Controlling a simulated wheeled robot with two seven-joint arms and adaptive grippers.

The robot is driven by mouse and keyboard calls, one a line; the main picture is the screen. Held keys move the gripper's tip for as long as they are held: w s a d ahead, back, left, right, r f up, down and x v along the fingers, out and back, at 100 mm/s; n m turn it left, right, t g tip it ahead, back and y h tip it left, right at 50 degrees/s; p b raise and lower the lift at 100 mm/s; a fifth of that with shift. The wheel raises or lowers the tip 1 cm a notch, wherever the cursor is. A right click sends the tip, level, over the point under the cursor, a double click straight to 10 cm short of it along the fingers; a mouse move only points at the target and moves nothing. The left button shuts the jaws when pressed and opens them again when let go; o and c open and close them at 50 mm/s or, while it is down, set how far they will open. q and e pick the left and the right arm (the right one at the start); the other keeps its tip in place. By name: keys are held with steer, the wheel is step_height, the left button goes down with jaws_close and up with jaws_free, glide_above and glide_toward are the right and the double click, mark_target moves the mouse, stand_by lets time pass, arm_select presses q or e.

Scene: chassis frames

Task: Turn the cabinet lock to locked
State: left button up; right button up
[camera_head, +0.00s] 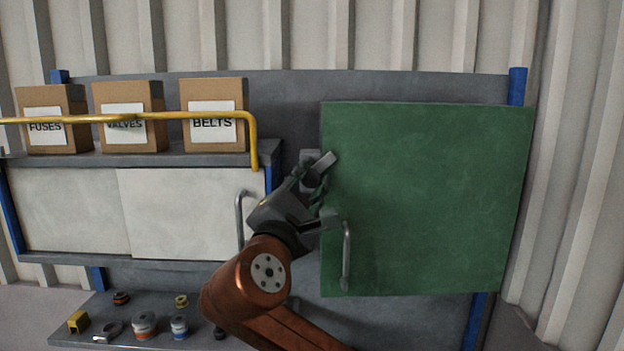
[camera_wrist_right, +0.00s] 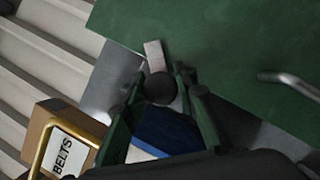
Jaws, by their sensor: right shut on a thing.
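The green cabinet door (camera_head: 430,200) is closed or nearly so; its left edge is beside the lock. The lock (camera_head: 324,164) is a grey turning piece with a short bar, at the door's upper left edge. In the head view the bar tilts up to the right. The right wrist view shows the bar (camera_wrist_right: 154,54) and a dark round hub (camera_wrist_right: 160,88). My right gripper (camera_head: 314,184) is shut on the lock, with its green fingers (camera_wrist_right: 161,95) on either side of the hub. The gripper hides part of the lock's mount. My left gripper is not in view.
A metal door handle (camera_head: 347,256) sits below the lock, close to my right wrist. A yellow rail (camera_head: 130,117) runs before boxes on the left shelf. White panels (camera_head: 180,215) with a handle (camera_head: 240,215) are left of my arm. Small parts lie on the lower shelf (camera_head: 200,340).

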steer(key=m+g, duration=0.1)
steer(key=m, duration=0.4)
steer(key=shift+g+h+p, duration=0.35)
steer(key=shift+g+h, duration=0.05)
steer(key=shift+f+m+g+p, duration=0.1)
steer(key=shift+m+g+p, duration=0.5)
steer(key=shift+m, duration=1.1)
steer(key=o, duration=1.1)
steer(key=v, duration=1.2)
steer(key=shift+r, duration=0.2)
